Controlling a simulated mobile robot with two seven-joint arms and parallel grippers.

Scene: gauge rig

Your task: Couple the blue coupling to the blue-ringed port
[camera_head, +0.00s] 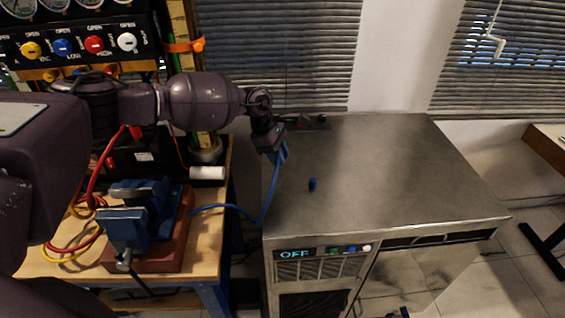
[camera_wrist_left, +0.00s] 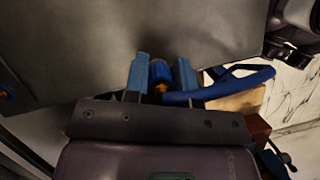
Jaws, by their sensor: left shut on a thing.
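My left gripper (camera_head: 279,153) is above the left back part of the metal cabinet top, fingers pointing down. In the left wrist view, its blue fingers (camera_wrist_left: 160,75) are shut on the blue coupling (camera_wrist_left: 160,71), with a brassy part showing at its lower end. The blue hose (camera_head: 268,205) runs from the gripper down toward the bench; it also shows beside the right finger in the left wrist view (camera_wrist_left: 235,86). I cannot make out the blue-ringed port; small dark and red fittings (camera_head: 312,119) sit at the cabinet's back edge, partly behind the gripper. My right gripper is not in view.
The cabinet display reads OFF. At left, a blue vise (camera_head: 140,220) stands on the wooden bench among red and yellow hoses. A gauge panel with coloured knobs (camera_head: 80,45) stands behind.

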